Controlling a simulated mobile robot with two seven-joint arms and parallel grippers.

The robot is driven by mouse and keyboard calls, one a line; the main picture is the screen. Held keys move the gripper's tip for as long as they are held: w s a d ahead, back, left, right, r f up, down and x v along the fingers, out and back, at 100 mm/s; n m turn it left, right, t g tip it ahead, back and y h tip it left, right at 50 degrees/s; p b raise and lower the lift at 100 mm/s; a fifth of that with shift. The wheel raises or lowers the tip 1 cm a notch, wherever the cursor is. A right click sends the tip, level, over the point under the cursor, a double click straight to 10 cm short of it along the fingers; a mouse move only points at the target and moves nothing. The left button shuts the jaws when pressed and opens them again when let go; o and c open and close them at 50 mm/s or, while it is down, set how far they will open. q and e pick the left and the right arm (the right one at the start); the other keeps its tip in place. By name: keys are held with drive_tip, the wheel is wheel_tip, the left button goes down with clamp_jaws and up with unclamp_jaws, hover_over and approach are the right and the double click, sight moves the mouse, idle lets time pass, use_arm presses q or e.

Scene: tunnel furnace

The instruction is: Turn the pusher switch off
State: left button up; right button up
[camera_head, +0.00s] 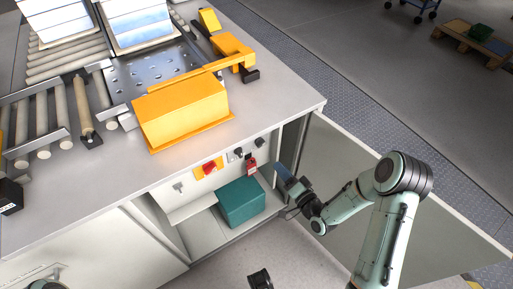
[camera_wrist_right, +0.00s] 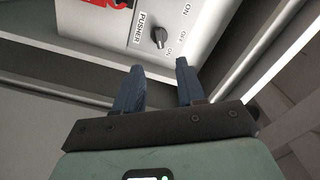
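The pusher switch (camera_wrist_right: 158,38) is a small dark rotary knob on a white panel in the right wrist view. A PUSHER label stands to its left, with ON and OFF lettering to its right; I cannot tell which its pointer marks. In the head view it appears to be the right-hand dark knob (camera_head: 260,142) inside the open cabinet. My right gripper (camera_wrist_right: 158,72) is open and empty, its blue fingertips just short of the knob and apart from it. It also shows in the head view (camera_head: 281,172). A dark part at the bottom edge may be my left gripper (camera_head: 260,279); its fingers are unclear.
A teal box (camera_head: 241,201) sits inside the cabinet, below the switches. A red switch on yellow (camera_head: 208,168) and a red tag (camera_head: 251,165) are nearby. The worktop carries a yellow housing (camera_head: 183,110).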

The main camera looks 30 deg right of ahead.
sight(262, 145)
use_arm(q)
drive_tip(key=shift+w+a+f+t+b, duration=0.25)
drive_tip(key=shift+w+f+b, duration=0.1)
drive_tip(key=shift+w+f, duration=0.15)
drive_tip(key=shift+w+a+f+t+b, duration=0.15)
drive_tip(key=shift+w+a+f+b, duration=0.1)
drive_tip(key=shift+w+f+b, duration=0.25)
use_arm(e)
drive_tip(key=w, duration=0.8)
drive_tip(key=w+a, duration=0.1)
drive_tip(key=w, duration=0.3)
use_arm(q)
drive_tip(key=shift+r, duration=0.15)
use_arm(e)
drive_tip(key=c, duration=0.7)
